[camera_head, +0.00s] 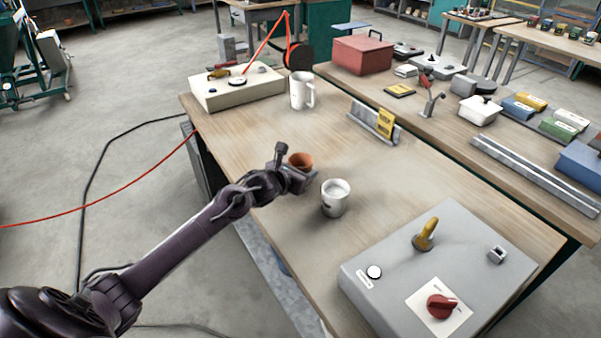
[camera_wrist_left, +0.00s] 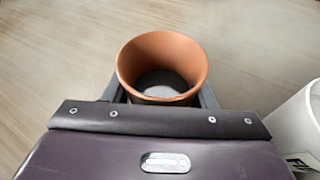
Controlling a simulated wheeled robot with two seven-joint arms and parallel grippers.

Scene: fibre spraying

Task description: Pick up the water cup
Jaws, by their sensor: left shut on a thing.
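A small terracotta-coloured cup (camera_head: 301,158) is at the end of my left arm, over the left part of the wooden table. My left gripper (camera_head: 301,172) is shut on this cup, with a finger on each side of it. In the left wrist view the cup (camera_wrist_left: 188,57) looks upright, with a dark inside; I cannot tell what it holds. Its lower part is hidden by the gripper, and I cannot tell whether it touches the table. My right gripper is not in view.
A white cup (camera_head: 335,198) stands close to the right of my left gripper, also partly in the wrist view (camera_wrist_left: 300,128). A white mug (camera_head: 301,91) stands farther back. A grey control box (camera_head: 395,270) fills the front. The table's middle right (camera_head: 420,185) is clear.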

